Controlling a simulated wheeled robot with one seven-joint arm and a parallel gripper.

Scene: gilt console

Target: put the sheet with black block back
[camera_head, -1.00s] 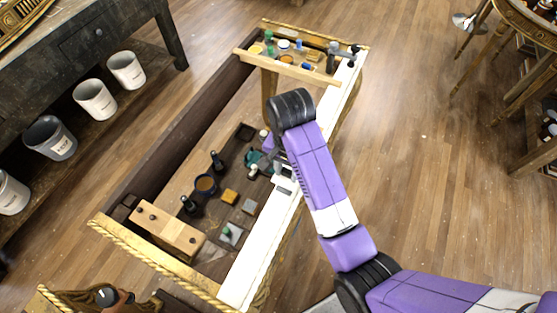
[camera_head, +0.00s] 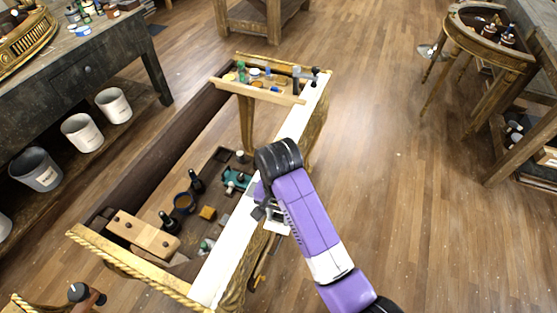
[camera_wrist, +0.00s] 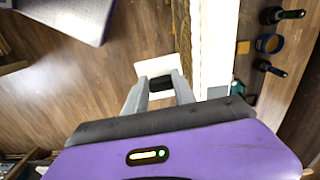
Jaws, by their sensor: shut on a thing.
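My gripper (camera_wrist: 160,88) is shut on a black block (camera_wrist: 160,83) in the wrist view. The block is on a white sheet (camera_wrist: 157,66), which shows just beyond the fingertips. In the head view my gripper (camera_head: 268,210) is at the right, outer side of the gilt console's white rail (camera_head: 235,238). The sheet (camera_head: 277,227) shows there as a small pale patch beside the purple arm. The arm hides part of it. In the wrist view the sheet is above the wood floor and left of the console's gilt side (camera_wrist: 183,45); I cannot tell the gap.
Inside the console are a blue cup (camera_head: 184,203), a teal item (camera_head: 236,179), dark bottles and small blocks. A wooden ledge (camera_head: 262,92) with small jars spans its far end. A dark workbench with buckets (camera_head: 82,133) stands at left.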

